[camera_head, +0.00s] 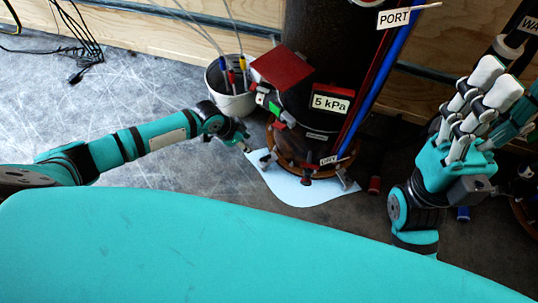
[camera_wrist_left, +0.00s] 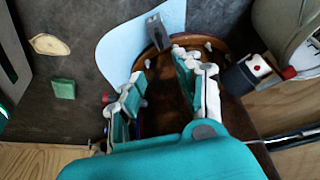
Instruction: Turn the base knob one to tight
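A dark cylinder (camera_head: 320,45) stands on a round brown base (camera_head: 290,165) with several small dark knobs around its rim. One knob (camera_head: 267,160) is at the base's left side, another (camera_head: 306,178) at its front and a third (camera_head: 347,182) at its right. Which is number one I cannot tell. My left gripper (camera_head: 244,144) is low beside the left of the base, close to the left knob. In the left wrist view its fingers (camera_wrist_left: 158,95) are apart above the brown base, with a grey knob (camera_wrist_left: 157,32) beyond the tips. My right gripper (camera_head: 497,80) is raised at the right, fingers apart and empty.
A light pot (camera_head: 232,104) with cables and coloured handles stands left of the cylinder, behind my left gripper. A pale blue sheet (camera_head: 295,192) lies under the base. Red and blue pipes (camera_head: 372,90) run up the cylinder's right.

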